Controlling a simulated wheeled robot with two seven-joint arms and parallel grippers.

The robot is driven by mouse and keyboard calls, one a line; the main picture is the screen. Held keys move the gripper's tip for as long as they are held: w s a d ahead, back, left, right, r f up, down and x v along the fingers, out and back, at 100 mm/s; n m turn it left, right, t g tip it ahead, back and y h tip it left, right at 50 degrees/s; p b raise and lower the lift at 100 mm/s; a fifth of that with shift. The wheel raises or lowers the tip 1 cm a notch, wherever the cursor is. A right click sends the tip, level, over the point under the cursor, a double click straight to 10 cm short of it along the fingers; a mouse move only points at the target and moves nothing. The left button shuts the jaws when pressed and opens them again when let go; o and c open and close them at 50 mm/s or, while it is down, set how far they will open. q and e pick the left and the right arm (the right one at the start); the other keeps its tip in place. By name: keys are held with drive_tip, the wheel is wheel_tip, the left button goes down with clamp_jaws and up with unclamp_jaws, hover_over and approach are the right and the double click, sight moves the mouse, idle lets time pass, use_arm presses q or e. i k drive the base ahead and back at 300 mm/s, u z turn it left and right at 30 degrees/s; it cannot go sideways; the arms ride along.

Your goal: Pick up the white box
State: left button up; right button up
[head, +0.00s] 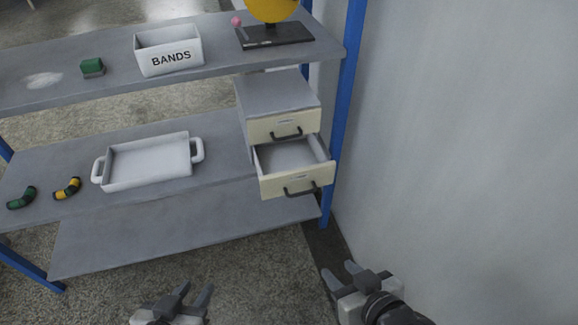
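The white box (168,52), marked "BANDS" on its front, stands upright on the upper shelf. Its top is open, and the part of its inside that shows looks empty. My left gripper (196,293) is at the bottom of the head view, low in front of the shelves, with its fingers apart and nothing between them. My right gripper (340,274) is at the lower right, near the wall, also with its fingers apart and empty. Both grippers are well away from the white box.
The grey shelf unit has blue posts (348,110). A green block (92,67) and a dark stand (275,34) flank the box. Below are a white tray (150,160), a green hose (21,198), a yellow-black hose (67,188) and an open drawer (292,184). A wall (460,130) bounds the right.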

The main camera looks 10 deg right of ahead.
sight(175, 48)
drive_tip(key=u, duration=1.85)
drive_tip(key=i, duration=1.55)
drive_tip(key=z, duration=1.75)
